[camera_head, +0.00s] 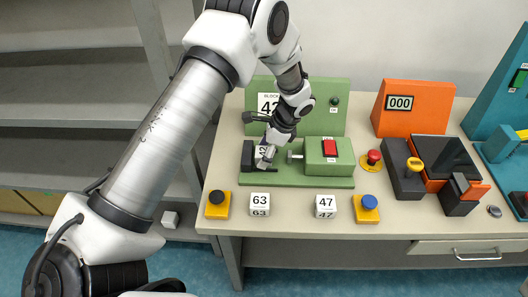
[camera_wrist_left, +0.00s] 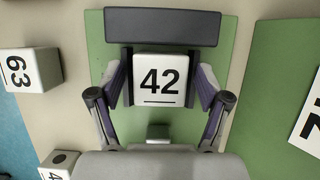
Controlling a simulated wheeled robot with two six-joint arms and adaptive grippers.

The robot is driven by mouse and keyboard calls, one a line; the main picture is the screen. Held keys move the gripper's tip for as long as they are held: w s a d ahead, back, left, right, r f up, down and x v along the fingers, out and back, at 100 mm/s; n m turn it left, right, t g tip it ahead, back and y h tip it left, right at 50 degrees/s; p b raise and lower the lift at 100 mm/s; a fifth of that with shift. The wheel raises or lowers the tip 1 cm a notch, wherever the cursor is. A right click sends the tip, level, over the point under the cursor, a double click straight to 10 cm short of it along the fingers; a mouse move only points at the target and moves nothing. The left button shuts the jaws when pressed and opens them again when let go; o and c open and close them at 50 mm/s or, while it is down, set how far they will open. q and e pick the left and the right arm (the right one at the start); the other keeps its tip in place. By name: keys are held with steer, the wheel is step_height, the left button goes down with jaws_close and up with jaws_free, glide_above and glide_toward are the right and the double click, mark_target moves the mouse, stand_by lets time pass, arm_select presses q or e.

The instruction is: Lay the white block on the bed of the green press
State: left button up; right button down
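The white block (camera_wrist_left: 160,80), marked 42, is between the two fingers of my left gripper (camera_wrist_left: 161,78) in the wrist view. The dark finger pads lie against its two sides. The block is over the bed of the green press (camera_head: 320,181), between the dark fixed jaw (camera_wrist_left: 162,27) and the small grey ram end (camera_wrist_left: 158,131). I cannot tell whether its underside touches the bed. In the head view my left gripper (camera_head: 265,155) hides most of the block. My right gripper is not in view.
White blocks 63 (camera_head: 260,204) and 47 (camera_head: 325,206) stand along the table's front, between a black button (camera_head: 216,198) and a blue button (camera_head: 368,203). A red button (camera_head: 374,157) and an orange station (camera_head: 410,108) are to the right. The green back panel (camera_head: 325,100) stands behind the bed.

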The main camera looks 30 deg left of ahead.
arm_select(q)
steer(key=b+v, duration=0.1)
steer(key=v, duration=1.1)
steer(key=shift+r, duration=0.2)
